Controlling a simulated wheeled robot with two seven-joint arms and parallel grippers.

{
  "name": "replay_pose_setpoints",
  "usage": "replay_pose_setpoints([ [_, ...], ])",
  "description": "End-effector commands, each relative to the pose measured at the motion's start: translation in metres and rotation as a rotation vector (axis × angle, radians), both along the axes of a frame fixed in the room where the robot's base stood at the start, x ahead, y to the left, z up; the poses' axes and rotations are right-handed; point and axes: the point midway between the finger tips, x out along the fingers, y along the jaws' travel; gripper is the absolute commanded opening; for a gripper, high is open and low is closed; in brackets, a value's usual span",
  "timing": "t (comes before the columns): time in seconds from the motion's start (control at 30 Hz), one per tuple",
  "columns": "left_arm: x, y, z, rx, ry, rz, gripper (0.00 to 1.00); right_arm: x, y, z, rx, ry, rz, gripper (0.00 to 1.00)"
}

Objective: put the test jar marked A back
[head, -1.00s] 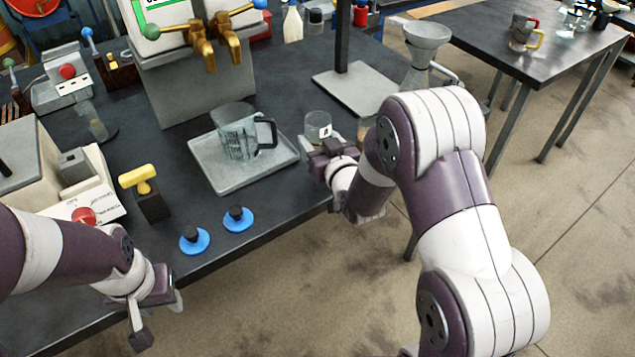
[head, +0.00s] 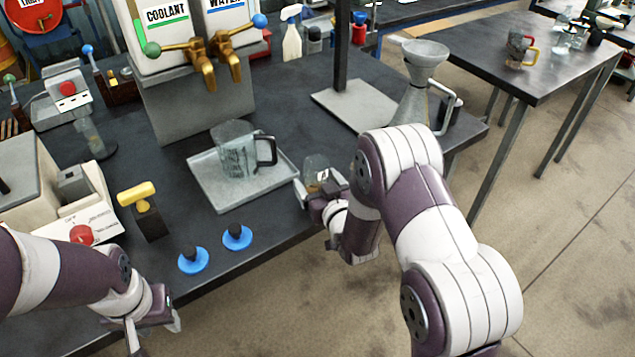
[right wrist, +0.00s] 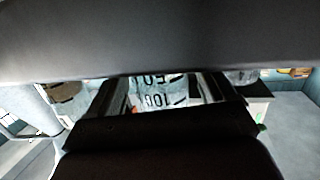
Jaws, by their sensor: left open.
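A small clear glass jar (head: 314,164) with a white label is at my right gripper (head: 312,192), near the table's front edge. The label's dark mark is too small to read surely. The right gripper is shut on this jar; whether the jar touches the table is unclear. In the right wrist view, upside-down marks around 50 and 100 (right wrist: 155,90) show on clear glass between the dark fingers. My left gripper (head: 158,335) is open and empty at the lower left, off the table's front edge and partly cut by the frame.
A graduated jug (head: 236,160) stands on a grey tray (head: 215,203) left of the jar. A funnel-topped vessel (head: 415,95) and a stand plate (head: 345,108) are behind. My right arm hides the table's right front.

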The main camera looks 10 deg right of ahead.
Motion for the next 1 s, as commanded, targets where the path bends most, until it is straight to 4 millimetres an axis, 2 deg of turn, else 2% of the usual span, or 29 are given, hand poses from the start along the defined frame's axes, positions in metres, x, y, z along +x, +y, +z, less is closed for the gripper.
replay_pose_setpoints([
  [0.17,0.000,0.000,0.005,0.000,0.000,0.000,0.43,0.000,0.000,0.005,0.000,0.000,0.000,0.84],
  [0.27,0.000,0.000,0.001,0.000,0.000,0.000,0.43,-0.012,-0.002,0.004,0.000,0.001,0.000,0.84],
  [0.6,0.000,0.000,-0.005,0.000,0.000,0.000,0.43,-0.093,-0.012,0.016,0.000,0.001,-0.001,0.84],
  [0.7,0.000,0.000,-0.005,0.000,0.000,0.000,0.43,-0.108,-0.014,0.019,0.000,0.001,-0.001,0.84],
  [0.8,0.000,0.000,-0.006,0.000,0.000,0.000,0.43,-0.115,-0.015,0.019,-0.004,0.016,-0.001,0.84],
  [0.87,0.000,0.000,-0.006,0.000,0.000,0.000,0.43,-0.114,-0.016,0.016,-0.017,0.073,-0.005,0.84],
  [0.93,0.000,0.000,-0.005,0.000,0.000,0.000,0.43,-0.112,-0.018,0.007,-0.045,0.215,-0.014,0.84],
  [1.0,0.000,0.000,-0.005,0.000,0.000,0.000,0.43,-0.119,-0.022,-0.002,-0.074,0.414,-0.033,0.84],
])
